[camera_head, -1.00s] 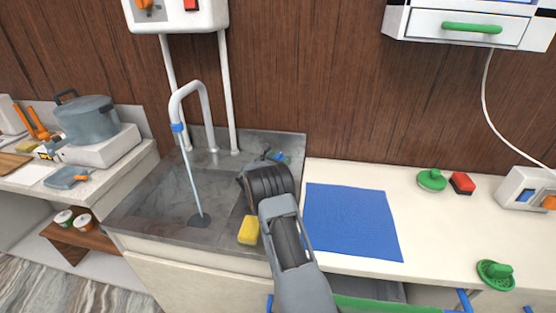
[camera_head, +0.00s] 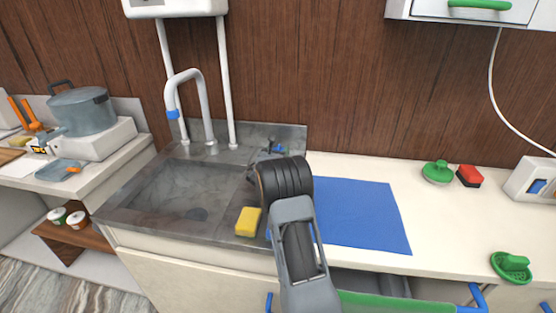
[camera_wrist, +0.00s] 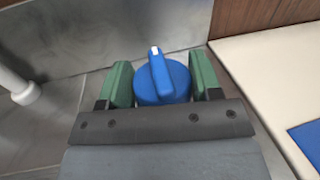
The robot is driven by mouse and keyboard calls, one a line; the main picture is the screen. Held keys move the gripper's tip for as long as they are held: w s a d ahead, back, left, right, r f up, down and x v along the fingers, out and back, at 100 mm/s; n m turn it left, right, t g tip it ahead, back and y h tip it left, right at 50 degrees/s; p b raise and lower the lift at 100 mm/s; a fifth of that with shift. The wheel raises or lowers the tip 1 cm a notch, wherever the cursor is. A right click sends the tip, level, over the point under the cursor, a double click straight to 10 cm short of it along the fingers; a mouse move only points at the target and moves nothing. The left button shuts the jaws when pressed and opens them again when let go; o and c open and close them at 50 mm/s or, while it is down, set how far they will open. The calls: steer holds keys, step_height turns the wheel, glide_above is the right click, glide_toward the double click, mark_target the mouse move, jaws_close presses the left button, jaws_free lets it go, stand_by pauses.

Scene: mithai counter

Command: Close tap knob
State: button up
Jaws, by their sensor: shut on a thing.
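The blue tap knob (camera_wrist: 163,80) sits between the two green fingers of my gripper (camera_wrist: 162,82) in the wrist view, with a raised bar and a white mark at its far end. My gripper is shut on the knob. In the head view the knob (camera_head: 275,147) is a small blue thing at the sink's back right, partly hidden behind my arm; my fingers are hidden there. The grey tap (camera_head: 190,95) with a blue tip (camera_head: 172,114) stands at the back of the sink. No water runs from it.
The stone sink (camera_head: 140,190) lies left of my arm, with a yellow sponge (camera_head: 248,221) on its front rim. A blue mat (camera_head: 365,215) lies on the counter to the right. A grey pot (camera_head: 82,110) stands at the left. Green and red items sit further right.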

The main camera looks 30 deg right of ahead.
stand_by(0.3)
steer(key=o, duration=0.9)
steer(key=shift+a, duration=0.1)
steer(key=shift+b+v, duration=0.4)
steer(key=shift+v, duration=3.3)
steer(key=shift+r, duration=0.1)
